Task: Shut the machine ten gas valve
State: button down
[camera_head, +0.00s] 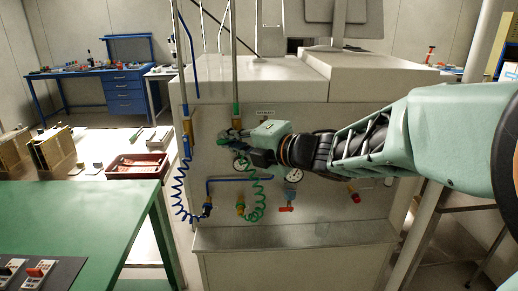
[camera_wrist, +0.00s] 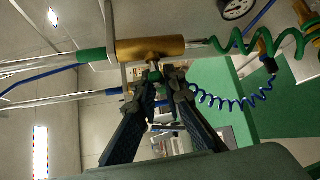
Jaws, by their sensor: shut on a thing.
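The gas valve shows in the wrist view as a brass body (camera_wrist: 150,48) with a green band on the pipe at its left. In the head view its green-banded brass fitting (camera_head: 236,112) sits at the foot of a vertical pipe on the pale machine's panel. My gripper (camera_wrist: 156,82) is shut on the small green valve handle (camera_wrist: 154,75) just below the brass body. In the head view my gripper (camera_head: 228,137) reaches the panel from the right. The fingers hide most of the handle, so I cannot tell its angle. The label above is too small to read.
A blue-banded valve (camera_head: 186,125) stands on a pipe to the left. A coiled green hose (camera_head: 255,200) and a coiled blue hose (camera_head: 178,195) hang close by. A gauge (camera_head: 294,175) and a red-handled valve (camera_head: 286,209) are lower on the panel. A green table (camera_head: 80,220) stands front left.

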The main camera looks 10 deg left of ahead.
jog(key=m+y+b, duration=0.1)
jog(key=b, duration=0.3)
jog(key=shift+f+t+y, duration=0.1)
jog(key=shift+t+y, duration=0.2)
jog(key=shift+r+m+y+b, duration=0.3)
jog(key=shift+m+b, duration=0.3)
jog(key=shift+b, duration=0.1)
jog(key=shift+r, duration=0.1)
jog(key=c, duration=2)
grip_release()
